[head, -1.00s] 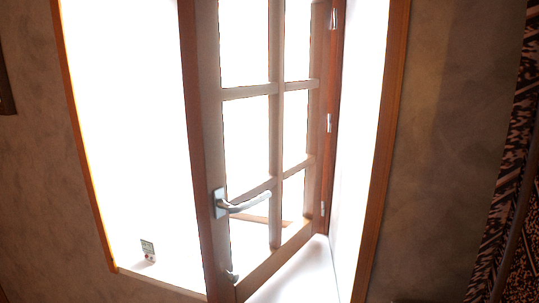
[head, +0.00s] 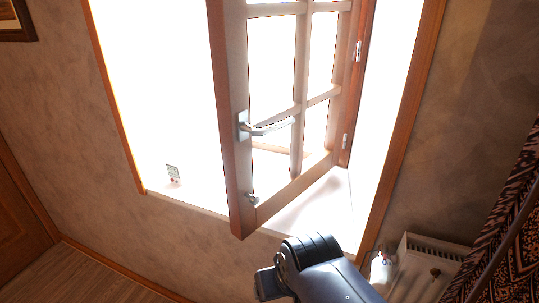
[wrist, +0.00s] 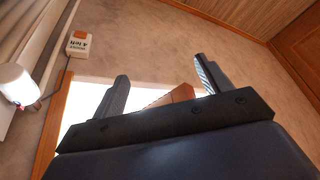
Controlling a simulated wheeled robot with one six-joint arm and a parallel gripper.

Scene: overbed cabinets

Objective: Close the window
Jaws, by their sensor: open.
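The window sash (head: 232,130) is a wooden frame with several panes. It is hinged on the right and stands swung open into the room. Its silver lever handle (head: 265,127) is on the free left edge, with a smaller metal fitting below. Bright light fills the window opening (head: 150,100) to its left. My gripper (wrist: 162,84) shows in the wrist view with its two fingers apart and nothing held. A brown wooden piece, apparently the sash's lower corner (wrist: 176,97), appears beyond and between the fingers. My dark arm is below the sash in the head view; the fingertips are not clear there.
A small device (head: 173,174) stands on the left of the sill. A white radiator (head: 435,258) with a valve (head: 382,266) is at lower right, beside a patterned curtain (head: 510,220). A white and orange box (wrist: 78,44) is on the wall. The floor at lower left is clear.

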